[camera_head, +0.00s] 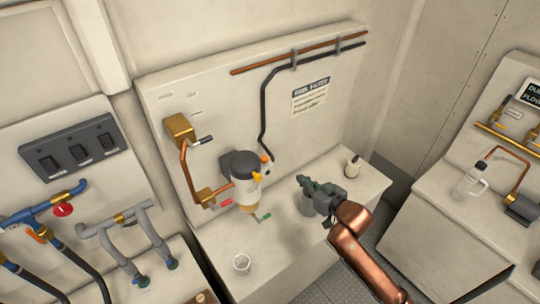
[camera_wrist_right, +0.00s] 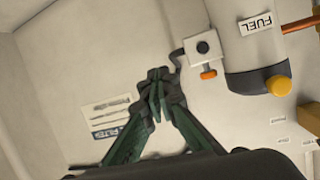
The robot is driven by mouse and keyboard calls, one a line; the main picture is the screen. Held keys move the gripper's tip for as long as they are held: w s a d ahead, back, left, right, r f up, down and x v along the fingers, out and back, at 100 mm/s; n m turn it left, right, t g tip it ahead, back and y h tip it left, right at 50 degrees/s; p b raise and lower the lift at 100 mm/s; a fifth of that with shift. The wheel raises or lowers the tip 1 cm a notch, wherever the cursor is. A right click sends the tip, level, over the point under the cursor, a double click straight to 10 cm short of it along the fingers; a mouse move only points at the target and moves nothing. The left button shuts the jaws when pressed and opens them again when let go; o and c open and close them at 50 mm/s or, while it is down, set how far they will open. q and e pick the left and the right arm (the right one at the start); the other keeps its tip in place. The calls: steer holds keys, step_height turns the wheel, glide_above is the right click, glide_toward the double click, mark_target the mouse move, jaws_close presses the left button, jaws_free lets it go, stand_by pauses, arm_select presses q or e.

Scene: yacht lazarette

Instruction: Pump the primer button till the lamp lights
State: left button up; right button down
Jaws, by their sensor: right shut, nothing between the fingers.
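The fuel filter unit (camera_head: 240,165) is on the upright panel, with a dark head and a pale bowl. A yellow rounded knob (camera_head: 257,176) and an orange part (camera_head: 265,158) are on its right side. In the right wrist view the yellow knob (camera_wrist_right: 279,85) is on the dark head, and a pale block with a black round button (camera_wrist_right: 203,47) and an orange tip (camera_wrist_right: 208,74) is beside it. I cannot tell which is the primer button or the lamp. My right gripper (camera_head: 302,181) is shut and empty, right of the filter, apart from it. My left gripper is out of view.
A clear cup (camera_head: 241,263) stands on the bench front. Copper and black pipes (camera_head: 300,53) run on the panel. Another bottle (camera_head: 470,180) stands on the right bench.

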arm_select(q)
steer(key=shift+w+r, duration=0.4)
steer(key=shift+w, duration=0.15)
arm_select(e)
steer(key=a+r+n+y, duration=0.1)
steer(key=a+r, duration=0.1)
steer(key=r, duration=0.3)
steer(key=s+a+r+y, duration=0.1)
steer(key=a+r, duration=0.2)
steer(key=r, duration=0.3)
steer(key=shift+s+a+n+y, duration=0.3)
steer(key=shift+n+y, duration=0.1)
arm_select(q)
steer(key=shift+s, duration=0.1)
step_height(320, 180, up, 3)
steer(key=p, duration=0.3)
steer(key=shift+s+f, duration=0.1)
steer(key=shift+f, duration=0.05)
arm_select(e)
steer(key=w+a+f, duration=0.6)
steer(key=w, duration=0.2)
steer(key=shift+s, duration=0.1)
